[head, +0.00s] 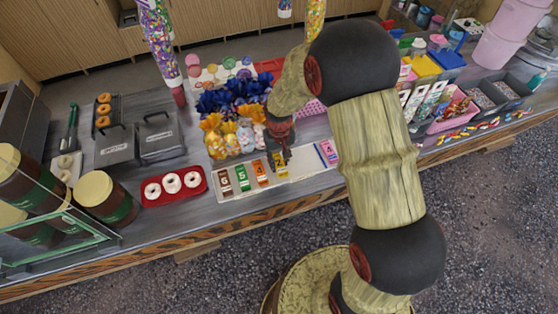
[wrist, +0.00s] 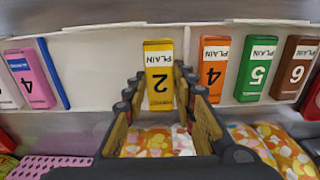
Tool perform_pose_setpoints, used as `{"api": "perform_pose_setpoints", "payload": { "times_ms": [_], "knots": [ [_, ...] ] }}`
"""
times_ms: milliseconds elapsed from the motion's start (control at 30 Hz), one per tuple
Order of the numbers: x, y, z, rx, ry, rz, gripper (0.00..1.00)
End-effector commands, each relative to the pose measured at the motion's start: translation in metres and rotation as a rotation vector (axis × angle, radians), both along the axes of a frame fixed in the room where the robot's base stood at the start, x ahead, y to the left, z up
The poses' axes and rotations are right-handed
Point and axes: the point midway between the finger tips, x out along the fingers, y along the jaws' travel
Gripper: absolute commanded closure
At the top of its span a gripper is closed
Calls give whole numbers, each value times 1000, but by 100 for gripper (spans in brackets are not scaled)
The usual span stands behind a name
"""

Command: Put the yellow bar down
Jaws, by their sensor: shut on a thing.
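The yellow bar (wrist: 158,62), marked PLAIN and 2, stands between the two fingers of my gripper (wrist: 159,88) in the wrist view. My gripper is shut on it. In the head view the yellow bar (head: 281,170) shows just below my gripper (head: 284,157), over the white board (head: 296,172). The bar is in line with the other bars, between the orange bar (head: 261,172) and the pink bar (head: 329,150). I cannot tell whether its underside touches the board.
The green bar (head: 242,177) and brown bar (head: 225,183) lie left of the orange one. A thin blue stick (wrist: 53,73) lies beside the pink bar. Bagged sweets (head: 229,139) stand behind the board. A red tray of doughnuts (head: 174,198) is at left.

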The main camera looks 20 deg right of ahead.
Motion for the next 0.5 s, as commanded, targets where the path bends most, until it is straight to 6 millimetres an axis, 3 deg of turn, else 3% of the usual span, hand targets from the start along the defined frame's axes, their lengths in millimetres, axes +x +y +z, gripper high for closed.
{"api": "perform_pose_setpoints", "payload": {
  "times_ms": [267,300,500],
  "knots": [
    [0,0,-5,0,0,0,100],
    [0,0,-5,0,0,0,71],
    [0,0,-5,0,0,0,60]
  ]
}}
